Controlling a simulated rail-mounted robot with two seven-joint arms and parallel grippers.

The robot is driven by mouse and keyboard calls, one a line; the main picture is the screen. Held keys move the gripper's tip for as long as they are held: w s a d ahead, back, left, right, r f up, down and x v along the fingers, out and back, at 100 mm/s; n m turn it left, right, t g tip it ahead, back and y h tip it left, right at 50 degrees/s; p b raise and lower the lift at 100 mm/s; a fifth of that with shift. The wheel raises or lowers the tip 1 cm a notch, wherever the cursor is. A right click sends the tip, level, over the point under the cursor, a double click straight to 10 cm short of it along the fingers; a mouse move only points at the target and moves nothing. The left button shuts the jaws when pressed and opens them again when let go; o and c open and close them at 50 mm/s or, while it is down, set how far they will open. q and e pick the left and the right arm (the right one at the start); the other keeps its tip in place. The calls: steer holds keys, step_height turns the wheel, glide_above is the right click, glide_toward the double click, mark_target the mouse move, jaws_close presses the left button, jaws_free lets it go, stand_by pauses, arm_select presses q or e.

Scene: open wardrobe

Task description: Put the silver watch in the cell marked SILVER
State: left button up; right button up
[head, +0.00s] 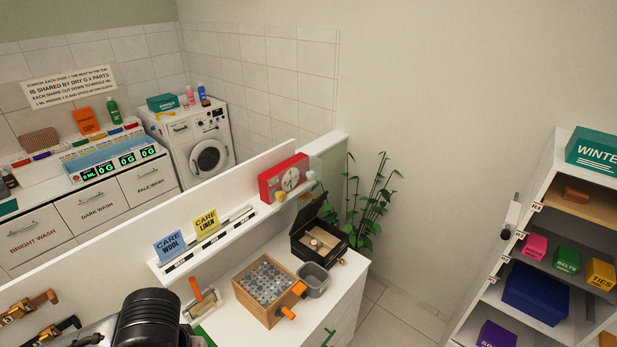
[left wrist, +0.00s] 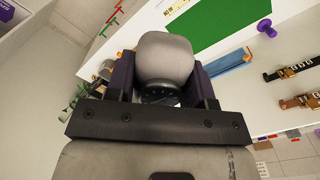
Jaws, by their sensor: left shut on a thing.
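My left gripper (left wrist: 163,85) shows in the left wrist view with its dark fingers closed around a pale grey, rounded, cushion-like thing (left wrist: 165,55). A dark round part sits at its lower end, between the fingers. I cannot tell from this view whether it is the silver watch. In the head view a dark part of my arm is at the bottom, and the fingertips are not visible. I see no legible SILVER mark. My right gripper is not in view.
An open black case (head: 318,236) with a pale insert stands on the white counter. Beside it are a grey bin (head: 314,279) and a wooden box (head: 243,295) of small round items. A ledge (head: 235,228) runs behind. Open shelves (head: 515,275) stand at right.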

arm_select(q)
steer(key=shift+s+r+p, duration=0.25)
steer(key=shift+r+p, duration=0.15)
steer(key=shift+r, duration=0.3)
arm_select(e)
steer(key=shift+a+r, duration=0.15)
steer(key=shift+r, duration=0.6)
